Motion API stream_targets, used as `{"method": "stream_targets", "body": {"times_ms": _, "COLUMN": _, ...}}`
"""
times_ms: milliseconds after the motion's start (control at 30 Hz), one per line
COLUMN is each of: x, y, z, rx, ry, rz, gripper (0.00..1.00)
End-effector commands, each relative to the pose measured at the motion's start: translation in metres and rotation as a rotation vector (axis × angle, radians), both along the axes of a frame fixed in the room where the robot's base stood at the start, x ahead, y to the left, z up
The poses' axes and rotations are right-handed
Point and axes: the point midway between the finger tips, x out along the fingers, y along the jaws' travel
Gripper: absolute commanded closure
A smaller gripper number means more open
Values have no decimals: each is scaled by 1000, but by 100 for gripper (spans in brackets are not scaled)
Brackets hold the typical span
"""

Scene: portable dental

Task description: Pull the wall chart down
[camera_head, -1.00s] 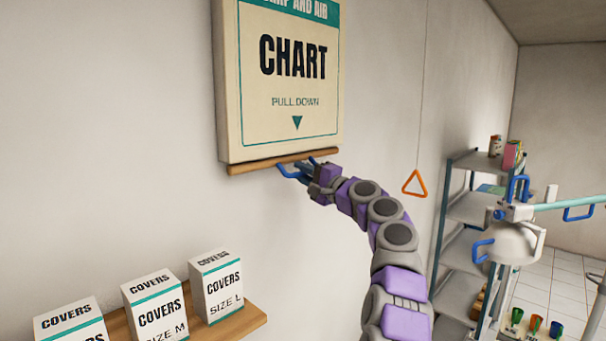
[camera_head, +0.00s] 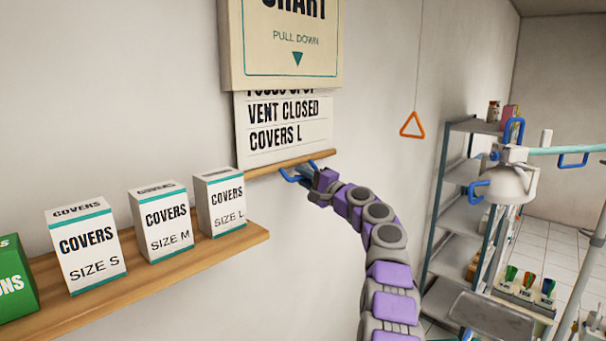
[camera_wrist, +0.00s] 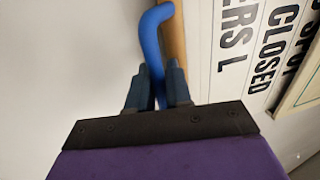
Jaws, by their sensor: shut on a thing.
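The wall chart's cream case (camera_head: 285,68) hangs on the wall and reads "PULL DOWN" above a green arrow. A white chart sheet (camera_head: 285,130) shows below the case, with "VENT CLOSED" and "COVERS L" readable and a line above partly hidden by the case. A wooden bar (camera_head: 268,168) runs along the sheet's lower edge, with a blue handle (camera_head: 290,174) on it. My gripper (camera_head: 305,174) is shut on the blue handle. In the wrist view the fingers (camera_wrist: 157,88) close around the blue handle (camera_wrist: 150,35) beside the wooden bar (camera_wrist: 174,40).
A wooden shelf (camera_head: 150,272) with white cover boxes (camera_head: 164,224) and a green box (camera_head: 14,278) stands out from the wall at lower left. An orange triangle pull (camera_head: 412,126) hangs on a cord to the right. A metal rack (camera_head: 462,205) and a lamp (camera_head: 508,183) stand farther right.

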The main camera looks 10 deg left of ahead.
Motion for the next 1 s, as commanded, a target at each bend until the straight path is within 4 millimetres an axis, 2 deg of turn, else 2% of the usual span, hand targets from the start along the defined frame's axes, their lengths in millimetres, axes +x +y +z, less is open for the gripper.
{"method": "stream_targets", "body": {"times_ms": 33, "x": 0, "y": 2, "z": -22, "rx": -1, "ry": 2, "rz": 3, "gripper": 100}}
{"method": "stream_targets", "body": {"times_ms": 500, "x": 0, "y": 1, "z": -119, "rx": -1, "ry": 2, "rz": 2, "gripper": 100}}
{"method": "stream_targets", "body": {"times_ms": 800, "x": -1, "y": 1, "z": -159, "rx": -2, "ry": 1, "rz": 2, "gripper": 100}}
{"method": "stream_targets", "body": {"times_ms": 1000, "x": -1, "y": 1, "z": -171, "rx": -1, "ry": 0, "rz": 1, "gripper": 100}}
